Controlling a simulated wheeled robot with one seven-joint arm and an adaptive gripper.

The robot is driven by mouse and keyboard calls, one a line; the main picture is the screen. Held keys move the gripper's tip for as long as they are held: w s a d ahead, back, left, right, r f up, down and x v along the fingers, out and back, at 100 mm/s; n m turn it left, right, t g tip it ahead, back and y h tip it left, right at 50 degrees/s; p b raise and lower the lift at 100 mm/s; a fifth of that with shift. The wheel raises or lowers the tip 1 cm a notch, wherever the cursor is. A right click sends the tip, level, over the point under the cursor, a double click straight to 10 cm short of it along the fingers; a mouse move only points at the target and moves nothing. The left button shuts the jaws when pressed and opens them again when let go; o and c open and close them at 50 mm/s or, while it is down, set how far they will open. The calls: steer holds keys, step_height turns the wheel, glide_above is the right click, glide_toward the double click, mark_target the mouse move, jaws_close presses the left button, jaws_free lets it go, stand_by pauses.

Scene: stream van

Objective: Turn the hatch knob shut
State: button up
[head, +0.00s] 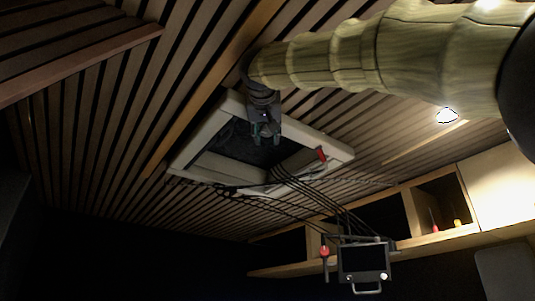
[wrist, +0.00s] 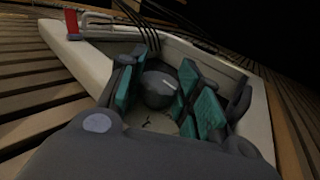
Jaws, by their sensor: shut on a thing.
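The hatch is set in the slatted ceiling, with a pale frame (head: 205,133) around a dark recess in the head view; the frame also shows in the wrist view (wrist: 80,62). The dark grey, rounded hatch knob (wrist: 158,88) sits inside the recess, with a small light mark on its top. My gripper (head: 266,138) reaches up into the hatch opening. In the wrist view my gripper (wrist: 160,98) has its teal-padded fingers on either side of the knob and is shut on it. In the head view the knob cannot be made out.
A red piece (head: 321,154) sits on the frame's right side. Several black cables run from the hatch to a hanging screen unit (head: 364,261). A red-topped tool (head: 325,254) hangs beside it. A wooden shelf (head: 440,238) with small items is at right.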

stand_by(0.3)
steer(key=o, duration=1)
steer(key=shift+o, duration=0.2)
steer(key=shift+s+f, duration=0.2)
steer(key=shift+s, duration=0.4)
steer(key=s, duration=1)
steer(key=shift+s+a+r, duration=0.15)
steer(key=shift+s+a, duration=0.15)
